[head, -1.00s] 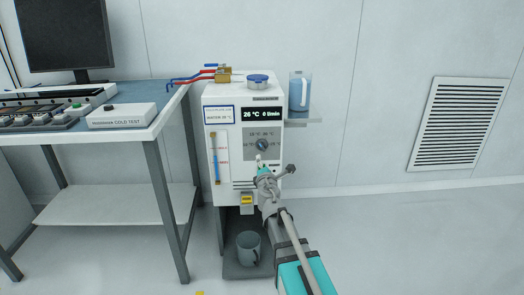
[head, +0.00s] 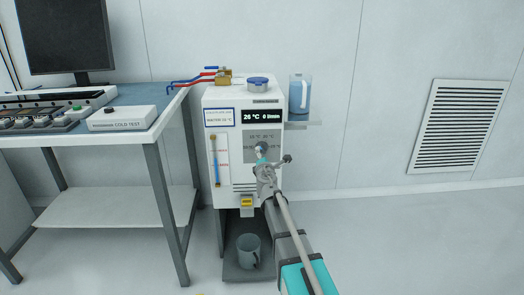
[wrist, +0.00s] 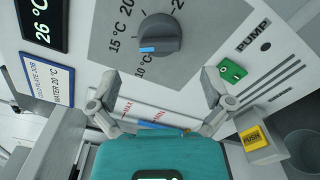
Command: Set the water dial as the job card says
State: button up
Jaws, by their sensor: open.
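The grey water dial (wrist: 160,36) sits on a grey panel with temperature labels around it. Its blue pointer mark is on the side by the 10 °C and 15 °C labels, nearest 10 °C. The job card (wrist: 48,84) reads WATER 20 °C and also shows in the head view (head: 219,117). The display (head: 276,116) reads 26 °C and 0 l/min. My gripper (wrist: 160,88) is open and empty, its fingers spread apart below the dial in the wrist view, not around it. In the head view my gripper (head: 262,160) partly covers the dial.
A green pump switch (wrist: 232,71) and a yellow PUSH tap (wrist: 254,137) are near the right finger. A sight tube (head: 215,160) is left of the panel. A jug (head: 300,94) stands on a side shelf; a mug (head: 249,249) is below. The bench (head: 150,128) is left.

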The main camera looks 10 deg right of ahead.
aim_at(262, 150)
jog(key=shift+w+d, duration=0.2)
jog(key=shift+w, duration=1.25)
jog(key=shift+w+d, duration=0.15)
jog(key=shift+w, duration=1.3)
jog(key=c, duration=1.1)
jog(key=shift+c, duration=0.2)
jog(key=shift+m, duration=0.4)
jog(key=m, duration=1.1)
